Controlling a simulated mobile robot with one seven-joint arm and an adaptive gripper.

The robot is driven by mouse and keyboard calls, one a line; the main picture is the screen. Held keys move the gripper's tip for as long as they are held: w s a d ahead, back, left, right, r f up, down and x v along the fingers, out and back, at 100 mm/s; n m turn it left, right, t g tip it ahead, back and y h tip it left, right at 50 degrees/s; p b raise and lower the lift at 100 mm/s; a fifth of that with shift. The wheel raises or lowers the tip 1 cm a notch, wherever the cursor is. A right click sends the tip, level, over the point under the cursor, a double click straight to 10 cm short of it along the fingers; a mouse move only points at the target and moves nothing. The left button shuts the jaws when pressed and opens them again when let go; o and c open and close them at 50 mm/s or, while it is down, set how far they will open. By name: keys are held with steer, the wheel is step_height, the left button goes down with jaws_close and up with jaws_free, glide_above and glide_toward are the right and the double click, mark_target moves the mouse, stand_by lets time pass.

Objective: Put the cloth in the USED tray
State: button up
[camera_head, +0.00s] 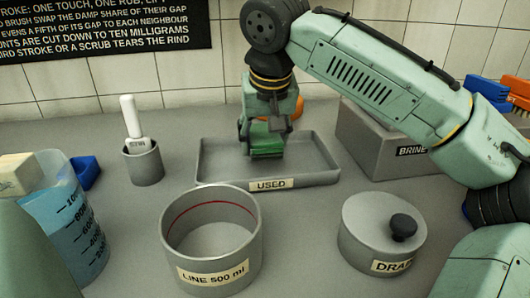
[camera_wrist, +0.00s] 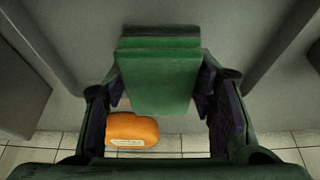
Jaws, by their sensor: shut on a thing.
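The cloth, a folded green pad (camera_head: 266,147), is in my gripper (camera_head: 265,136). In the wrist view the cloth (camera_wrist: 157,78) sits between the two dark finger pads of my gripper (camera_wrist: 160,95), which is shut on it. The grey USED tray (camera_head: 211,181) is shallow, with its label on the front rim. In the head view my gripper and the cloth are over the back middle of this tray. I cannot tell whether the cloth touches the tray floor. The tray floor around it looks empty.
An orange labelled thing (camera_wrist: 131,131) is behind the tray, by the tiled wall. The BRINE box (camera_head: 375,140) stands right of it. In front are the LINE 500 ml pot (camera_head: 212,273) and a lidded DRAIN pot (camera_head: 370,235).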

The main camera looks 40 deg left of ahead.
mark_target(265, 167)
step_height(265, 167, down, 4)
steer(key=shift+r, duration=0.25)
steer(key=shift+d+f, duration=0.1)
steer(key=shift+f, duration=0.4)
steer(key=o, duration=1)
steer(key=shift+f, duration=0.2)
steer(key=shift+r, duration=0.1)
steer(key=shift+r, duration=0.2)
steer(key=v, duration=1.2)
steer(key=shift+r, duration=0.45)
